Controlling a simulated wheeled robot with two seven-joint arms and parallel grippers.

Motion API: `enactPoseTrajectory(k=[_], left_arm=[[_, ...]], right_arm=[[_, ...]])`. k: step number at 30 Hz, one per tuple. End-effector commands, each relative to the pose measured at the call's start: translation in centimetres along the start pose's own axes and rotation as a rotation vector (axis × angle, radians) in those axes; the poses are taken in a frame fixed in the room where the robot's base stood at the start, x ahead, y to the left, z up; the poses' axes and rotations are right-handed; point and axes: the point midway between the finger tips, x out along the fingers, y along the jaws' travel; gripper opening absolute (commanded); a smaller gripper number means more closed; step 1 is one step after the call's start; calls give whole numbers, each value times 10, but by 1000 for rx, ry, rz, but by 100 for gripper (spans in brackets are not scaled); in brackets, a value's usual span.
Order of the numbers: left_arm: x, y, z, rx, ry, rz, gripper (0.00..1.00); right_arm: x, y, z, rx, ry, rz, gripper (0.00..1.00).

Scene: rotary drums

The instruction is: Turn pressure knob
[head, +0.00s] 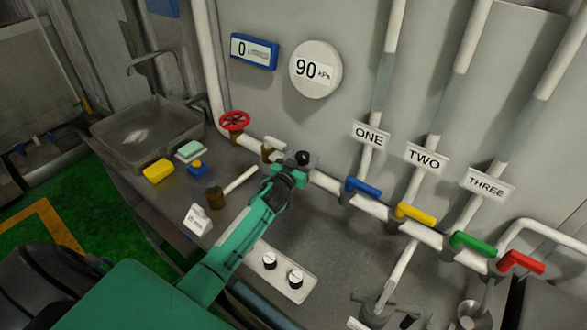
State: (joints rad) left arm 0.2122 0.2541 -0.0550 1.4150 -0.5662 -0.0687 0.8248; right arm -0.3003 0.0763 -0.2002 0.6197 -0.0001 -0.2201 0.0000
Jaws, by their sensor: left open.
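A white panel (282,271) on the counter carries two round black-and-white knobs, a left one (269,260) and a right one (295,278). I cannot read which is the pressure knob. A round white gauge (316,69) on the wall reads 90 kPa. My left gripper (291,169) is open at the end of the green arm, beyond the panel and close to the white pipe. A small black round piece (303,157) shows at its tip; I cannot tell whether they touch. My right gripper is not in view.
A red handwheel (235,121) and blue (363,187), yellow (415,212), green (473,243) and red (522,262) valve handles sit along the pipe. A blue display (254,52) reads 0. A sink (146,131), yellow block (158,170) and hammer-like tool (216,198) are left.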

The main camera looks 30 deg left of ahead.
Motion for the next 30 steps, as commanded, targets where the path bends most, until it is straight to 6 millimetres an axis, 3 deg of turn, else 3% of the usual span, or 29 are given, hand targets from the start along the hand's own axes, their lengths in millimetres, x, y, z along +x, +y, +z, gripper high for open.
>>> enactPoseTrajectory(k=[18, 24, 30], left_arm=[[-104, 0, 4, 1, -2, 0, 64], [-126, 0, 2, 0, -1, 1, 64], [-133, 0, 0, 0, 0, 0, 64]], right_arm=[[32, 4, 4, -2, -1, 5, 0], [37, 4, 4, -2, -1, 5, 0], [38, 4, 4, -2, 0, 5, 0]])
